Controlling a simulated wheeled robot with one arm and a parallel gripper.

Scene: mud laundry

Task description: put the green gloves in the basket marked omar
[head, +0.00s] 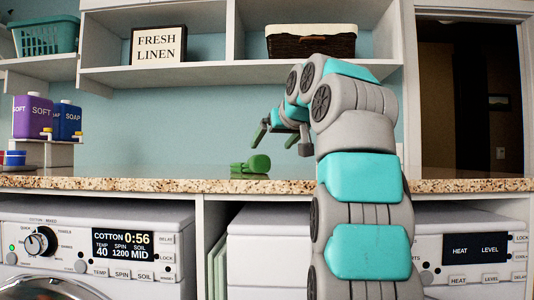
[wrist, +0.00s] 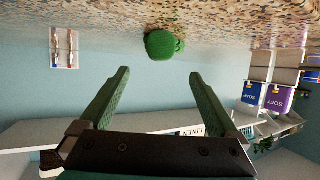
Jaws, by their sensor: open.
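A green bundle that looks like the gloves (head: 258,163) lies on the granite counter, left of my arm. It also shows near the top of the wrist view (wrist: 163,45), which is upside down. My gripper (head: 268,128) is above the counter, close over the gloves. In the wrist view its two green fingers (wrist: 158,75) are spread apart with nothing between them, and the gloves lie beyond their tips. No basket with a readable omar mark is in view.
A dark wicker basket (head: 311,46) with a white liner and a FRESH LINEN sign (head: 158,46) stand on the shelf. A teal basket (head: 46,38) is at upper left. Purple (head: 35,116) and blue bottles (head: 68,120) stand at left. The counter (head: 120,184) around the gloves is clear.

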